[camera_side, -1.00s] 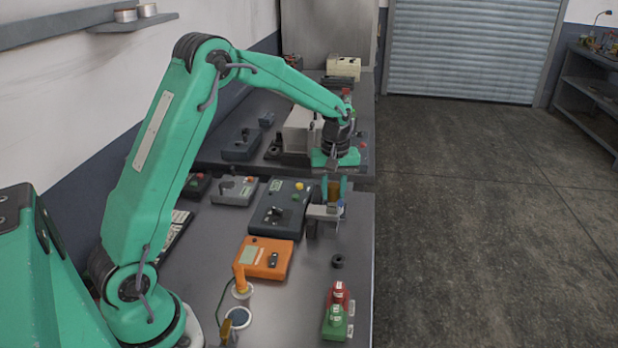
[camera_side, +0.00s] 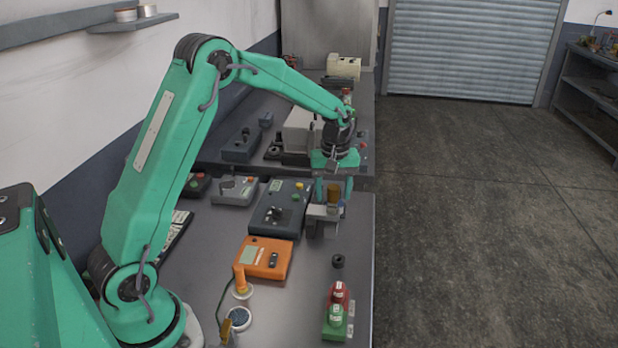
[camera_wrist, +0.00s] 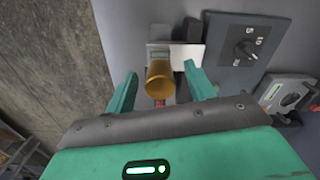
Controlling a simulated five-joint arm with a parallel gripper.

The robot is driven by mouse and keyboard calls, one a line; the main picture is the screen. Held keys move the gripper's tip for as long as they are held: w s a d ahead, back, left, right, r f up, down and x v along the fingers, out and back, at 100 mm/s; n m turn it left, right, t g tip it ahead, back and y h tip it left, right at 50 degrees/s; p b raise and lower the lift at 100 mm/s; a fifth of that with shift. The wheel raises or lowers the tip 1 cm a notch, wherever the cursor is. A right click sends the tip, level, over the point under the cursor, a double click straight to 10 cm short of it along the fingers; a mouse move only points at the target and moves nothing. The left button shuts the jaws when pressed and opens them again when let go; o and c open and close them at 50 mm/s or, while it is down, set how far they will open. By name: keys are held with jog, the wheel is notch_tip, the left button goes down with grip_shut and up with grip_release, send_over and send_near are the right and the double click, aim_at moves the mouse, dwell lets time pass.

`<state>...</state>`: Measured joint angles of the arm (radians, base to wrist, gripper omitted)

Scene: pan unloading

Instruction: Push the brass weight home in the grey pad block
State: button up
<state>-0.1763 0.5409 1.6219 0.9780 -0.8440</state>
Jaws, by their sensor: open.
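The brass weight (camera_side: 333,194) stands on or in the grey pad block (camera_side: 321,212) at the right side of the bench. I cannot tell how deep it sits. My gripper (camera_side: 334,198) is open above the block, with one finger on each side of the weight. In the wrist view the weight (camera_wrist: 160,82) shows as a brass cylinder between my open fingers (camera_wrist: 161,76), with gaps visible on both sides. The pale face of the block (camera_wrist: 186,54) shows just beyond it; the seat under the weight is hidden.
A dark box with a knob (camera_side: 279,208) stands close left of the block. The bench edge is close on the right.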

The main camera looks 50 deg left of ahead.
jog(key=shift+r, duration=3.9)
jog(key=shift+s+d+r, duration=0.15)
jog(key=shift+s+r, duration=0.15)
jog(key=shift+r, duration=0.15)
jog(key=s+d+r+m+t, duration=0.2)
jog(key=s+d+r+m, duration=0.15)
jog(key=s, duration=0.55)
jog(key=s+d+r+m+t, duration=0.25)
jog(key=s+r+m, duration=0.25)
jog(key=s, duration=0.5)
jog(key=s+d+f+m+t, duration=0.1)
jog(key=s+d+f+m, duration=0.1)
jog(key=s, duration=0.5)
jog(key=shift+d+f+m, duration=0.15)
jog(key=shift+d+m, duration=0.05)
jog(key=shift+m, duration=0.35)
